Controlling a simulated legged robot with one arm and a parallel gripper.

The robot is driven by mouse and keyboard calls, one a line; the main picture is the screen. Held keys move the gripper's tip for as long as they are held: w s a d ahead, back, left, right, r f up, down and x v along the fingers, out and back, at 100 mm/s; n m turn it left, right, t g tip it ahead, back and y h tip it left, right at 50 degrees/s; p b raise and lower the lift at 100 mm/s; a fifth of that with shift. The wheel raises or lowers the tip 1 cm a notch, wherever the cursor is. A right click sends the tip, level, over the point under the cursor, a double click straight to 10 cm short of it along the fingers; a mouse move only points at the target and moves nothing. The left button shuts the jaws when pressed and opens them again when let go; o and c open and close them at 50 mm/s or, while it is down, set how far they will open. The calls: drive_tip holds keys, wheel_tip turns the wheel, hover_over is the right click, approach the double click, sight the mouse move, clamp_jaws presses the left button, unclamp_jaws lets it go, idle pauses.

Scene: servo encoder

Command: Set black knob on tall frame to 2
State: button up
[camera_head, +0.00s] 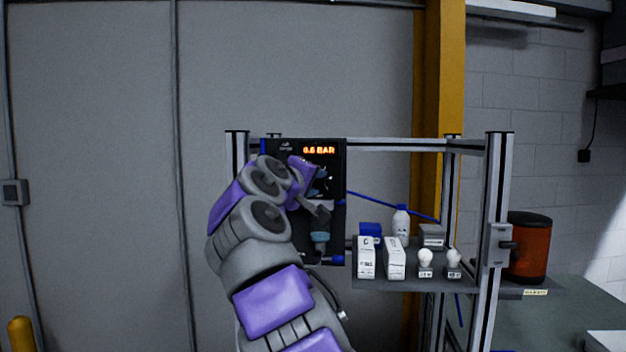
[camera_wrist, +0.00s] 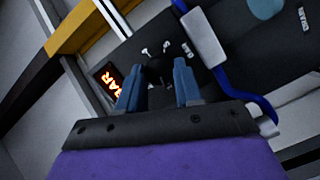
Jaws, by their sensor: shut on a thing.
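The tall frame (camera_head: 494,200) is a metal stand with a dark panel (camera_head: 333,157) at its upper left. The panel's orange display (camera_head: 319,150) appears to read 0.6 BAR. In the wrist view, the black knob (camera_wrist: 157,68) sits on the panel with small white marks around it, too small and rotated to read. My gripper (camera_wrist: 158,84) has its two blue fingers on either side of the knob, shut on it. In the head view, my gripper (camera_head: 322,181) is at the panel below the display, and my arm partly covers the panel and hides the knob.
A shelf (camera_head: 420,285) right of the panel holds white boxes (camera_head: 395,258), a white bottle (camera_head: 401,226) and small bulb-like items. An orange-red container (camera_head: 527,248) stands further right. A blue tube (camera_head: 385,203) runs right from the panel. A wall stands behind.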

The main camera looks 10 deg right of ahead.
drive_tip(key=m+y, duration=0.1)
drive_tip(key=m, duration=0.2)
drive_tip(key=m+y, duration=0.1)
drive_tip(key=m, duration=0.1)
drive_tip(key=shift+w+d+f+m+g+y+p, duration=0.1)
drive_tip(key=shift+f+m+g+y+p, duration=0.2)
drive_tip(key=shift+g+p, duration=0.1)
drive_tip(key=shift+r+m+y, duration=0.25)
drive_tip(key=shift+m+y, duration=0.25)
drive_tip(key=shift+m, duration=0.5)
drive_tip(key=shift+d, duration=0.1)
drive_tip(key=o, duration=0.7)
drive_tip(key=shift+o, duration=1.7)
drive_tip(key=shift+r, duration=0.15)
